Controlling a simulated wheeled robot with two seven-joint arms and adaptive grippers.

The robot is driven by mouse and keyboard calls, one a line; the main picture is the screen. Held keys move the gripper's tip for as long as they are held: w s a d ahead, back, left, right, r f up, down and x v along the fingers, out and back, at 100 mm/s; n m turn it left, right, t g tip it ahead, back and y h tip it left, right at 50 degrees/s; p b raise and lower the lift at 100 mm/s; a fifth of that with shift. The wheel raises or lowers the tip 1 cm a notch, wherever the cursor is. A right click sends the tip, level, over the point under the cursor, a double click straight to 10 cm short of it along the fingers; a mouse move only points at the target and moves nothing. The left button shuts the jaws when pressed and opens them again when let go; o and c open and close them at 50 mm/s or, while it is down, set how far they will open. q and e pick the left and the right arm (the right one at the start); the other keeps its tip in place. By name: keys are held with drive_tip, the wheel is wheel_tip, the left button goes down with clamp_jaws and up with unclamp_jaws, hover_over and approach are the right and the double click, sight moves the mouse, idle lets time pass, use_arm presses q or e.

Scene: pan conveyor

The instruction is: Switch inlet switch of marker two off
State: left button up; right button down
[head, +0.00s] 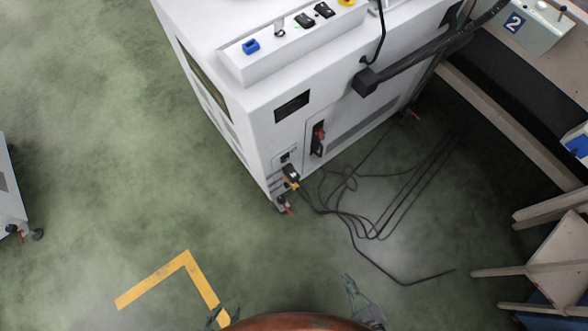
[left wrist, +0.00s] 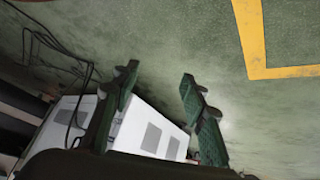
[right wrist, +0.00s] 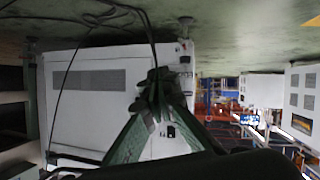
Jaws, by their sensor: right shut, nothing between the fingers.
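My left gripper (head: 223,316) is at the bottom of the head view, far from the marker. In the left wrist view it (left wrist: 158,72) is open and empty. My right gripper (head: 352,284) is also low in the head view, over the floor. In the right wrist view its fingers (right wrist: 158,80) meet, empty.
A large white machine cabinet (head: 250,110) with several switches on top stands ahead. Black cables (head: 370,225) lie on the floor beside it. Beams and a wooden frame (head: 550,255) are at the right.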

sight(287, 158)
use_arm(q)
drive_tip(key=s+a+r+g+p, duration=0.2)
drive_tip(key=s+r+g+p, duration=0.1)
drive_tip(key=r, duration=0.5)
drive_tip(key=s+a+r+g+y+p, duration=0.1)
drive_tip(key=s+a+r+g+p, duration=0.1)
drive_tip(key=s+r+p, duration=0.3)
wheel_tip(287, 158, up, 3)
drive_tip(key=shift+r+n+g, duration=0.15)
drive_tip(key=shift+n+g, duration=0.25)
drive_tip(key=shift+g, duration=0.5)
use_arm(e)
drive_tip(key=w+a+r+n+t+y, duration=0.1)
drive_tip(key=w+a+r+n+y, duration=0.2)
drive_tip(key=w+a+r+n, duration=0.2)
drive_tip(key=w+a+r+n+t+y, duration=0.2)
drive_tip(key=w+a+r+n, duration=0.3)
drive_tip(key=w+r+n, duration=0.7)
drive_tip(key=w+r+y, duration=0.1)
drive_tip(key=w+r, duration=0.1)
drive_tip(key=w, duration=0.5)
drive_tip(key=shift+w+a+r+n+t+y, duration=0.15)
drive_tip(key=shift+a+r+n+t+y, duration=0.1)
drive_tip(key=shift+n+t+y, duration=0.05)
